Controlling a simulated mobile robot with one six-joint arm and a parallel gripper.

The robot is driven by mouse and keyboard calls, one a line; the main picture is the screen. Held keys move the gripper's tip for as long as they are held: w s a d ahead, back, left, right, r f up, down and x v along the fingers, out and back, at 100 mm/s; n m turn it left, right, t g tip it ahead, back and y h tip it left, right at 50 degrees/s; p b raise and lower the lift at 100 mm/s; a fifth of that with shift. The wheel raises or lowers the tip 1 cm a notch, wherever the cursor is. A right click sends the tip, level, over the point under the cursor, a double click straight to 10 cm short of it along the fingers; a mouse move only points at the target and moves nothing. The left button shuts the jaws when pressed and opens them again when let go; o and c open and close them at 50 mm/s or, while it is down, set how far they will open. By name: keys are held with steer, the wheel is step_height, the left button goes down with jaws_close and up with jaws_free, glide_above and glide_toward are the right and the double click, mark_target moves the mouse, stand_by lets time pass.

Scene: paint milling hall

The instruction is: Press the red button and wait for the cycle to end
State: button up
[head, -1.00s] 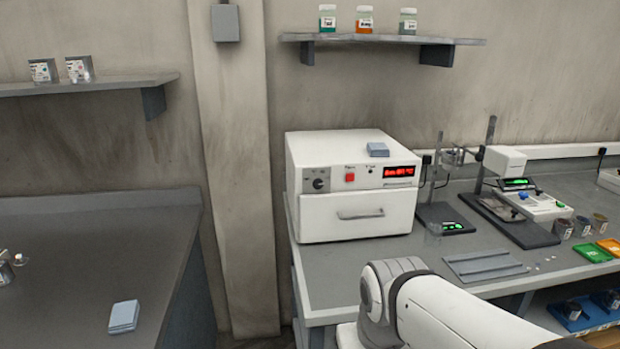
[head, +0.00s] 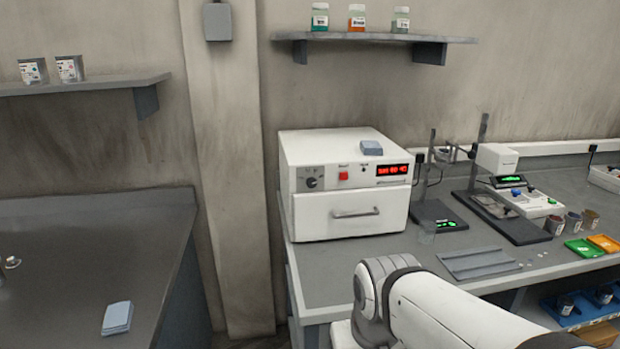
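The white oven-like box (head: 338,183) stands on the left end of the grey bench, with its drawer-like door shut. Its red button (head: 343,176) sits on the upper front panel, between a dark knob (head: 312,182) and a red lit display (head: 392,170). The display's text is too small to read surely. My white arm reaches in from the bottom right, in front of the bench. My gripper is not in view, so whether it is open or shut does not show. Nothing touches the button.
The bench in front of the box is clear.

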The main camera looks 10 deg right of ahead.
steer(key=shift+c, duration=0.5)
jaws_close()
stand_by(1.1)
